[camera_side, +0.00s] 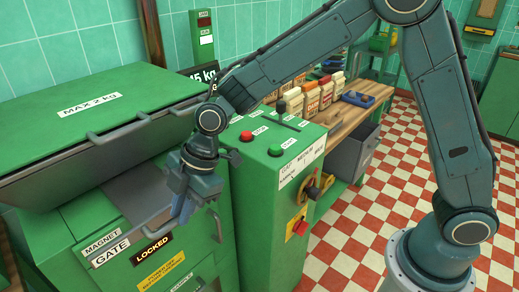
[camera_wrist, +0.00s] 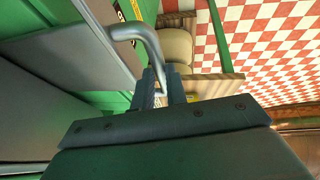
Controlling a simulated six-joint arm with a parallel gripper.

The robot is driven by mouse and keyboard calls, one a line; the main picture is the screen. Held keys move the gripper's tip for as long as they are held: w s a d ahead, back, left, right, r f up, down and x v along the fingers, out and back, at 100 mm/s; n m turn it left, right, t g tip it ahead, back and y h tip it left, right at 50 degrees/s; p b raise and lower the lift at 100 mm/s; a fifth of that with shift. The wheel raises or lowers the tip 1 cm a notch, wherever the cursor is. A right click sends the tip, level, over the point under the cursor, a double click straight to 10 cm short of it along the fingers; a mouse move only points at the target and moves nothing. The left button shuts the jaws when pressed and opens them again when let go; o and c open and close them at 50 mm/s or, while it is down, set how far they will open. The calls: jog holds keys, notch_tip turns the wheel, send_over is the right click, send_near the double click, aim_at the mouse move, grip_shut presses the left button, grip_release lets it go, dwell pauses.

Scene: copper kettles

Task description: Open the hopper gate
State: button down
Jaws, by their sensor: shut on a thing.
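The green hopper machine has a front panel marked GATE (camera_side: 111,252) with a black LOCKED sign (camera_side: 152,250) below and to its right. My gripper (camera_side: 182,212) is at the upper front of this panel, pointing down. In the wrist view my gripper (camera_wrist: 160,90) is shut on a bent grey bar handle (camera_wrist: 130,33), whose end runs between the fingers. In the side view the gripper hides the gripped part. I cannot tell from the side view how far the gate is open.
A green control box (camera_side: 280,160) with red and green buttons, a lever and a rotary knob (camera_side: 312,190) stands close to the right. A wooden bench (camera_side: 345,112) holds several packets. Checkered floor (camera_side: 350,215) is free at right.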

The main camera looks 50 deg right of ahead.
jog(key=c, duration=1.7)
grip_release()
jog(key=v, duration=1.4)
jog(key=s+d+r+m+t+h, duration=0.2)
jog(key=s+d+r+m, duration=0.3)
jog(key=s+d+m, duration=0.55)
jog(key=s+d+f+m+t+h, duration=0.1)
jog(key=s+d+f+m+h, duration=0.1)
jog(key=s+d+m, duration=0.6)
jog(key=shift+s+d+f+t+h, duration=0.3)
jog(key=shift+s+d+f, duration=0.25)
jog(key=shift+s+d, duration=1.05)
